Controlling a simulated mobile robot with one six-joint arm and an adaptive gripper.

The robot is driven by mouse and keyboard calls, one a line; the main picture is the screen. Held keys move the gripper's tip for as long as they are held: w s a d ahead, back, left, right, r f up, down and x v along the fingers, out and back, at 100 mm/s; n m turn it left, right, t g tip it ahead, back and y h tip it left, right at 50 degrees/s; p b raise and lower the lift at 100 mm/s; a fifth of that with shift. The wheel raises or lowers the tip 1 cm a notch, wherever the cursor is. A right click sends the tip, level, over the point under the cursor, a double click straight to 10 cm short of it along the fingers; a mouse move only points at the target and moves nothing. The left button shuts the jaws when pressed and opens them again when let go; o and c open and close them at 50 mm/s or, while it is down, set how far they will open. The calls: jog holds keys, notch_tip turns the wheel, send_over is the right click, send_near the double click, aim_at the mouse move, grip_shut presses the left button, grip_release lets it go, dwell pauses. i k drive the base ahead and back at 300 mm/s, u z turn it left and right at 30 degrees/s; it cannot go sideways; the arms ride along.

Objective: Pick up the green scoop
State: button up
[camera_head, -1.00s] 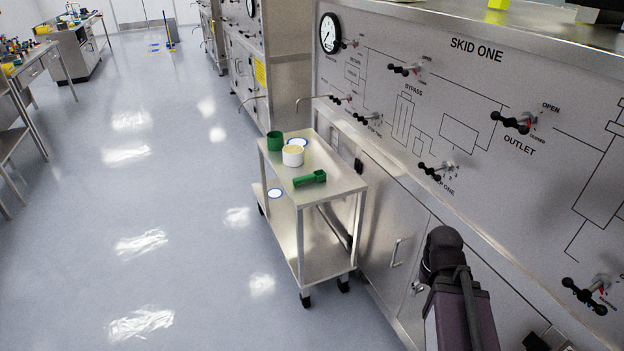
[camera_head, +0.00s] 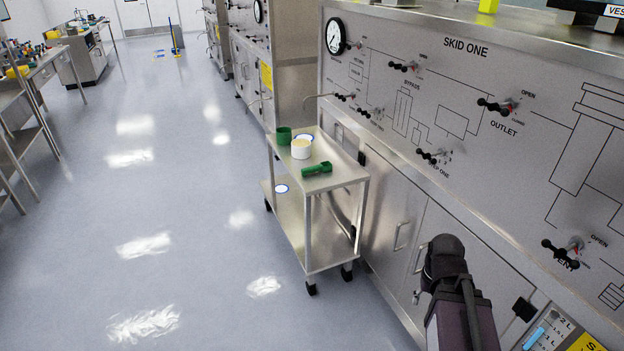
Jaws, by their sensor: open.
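The green scoop (camera_head: 317,169) lies on the top shelf of a steel cart (camera_head: 338,178), near its front edge. A white tub (camera_head: 301,149) with pale yellowish contents stands just behind it, and a green cup (camera_head: 283,136) stands behind and left of the tub. My arm shows at the lower right, well to the right of and nearer than the cart. My gripper's fingers are not visible in this view. Nothing touches the scoop except the shelf under it.
The skid panel (camera_head: 465,75) with valve handles and a gauge (camera_head: 335,36) runs along the right, close beside the cart. A blue-rimmed white disc (camera_head: 281,188) lies on the cart's lower shelf. Open floor (camera_head: 150,210) spreads left of the cart. Workbenches stand at the far left.

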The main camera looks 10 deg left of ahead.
aim_at(316, 169)
jog(key=k, duration=0.85)
jog(key=u, duration=0.6)
jog(key=i, duration=2.3)
jog(key=z, duration=0.5)
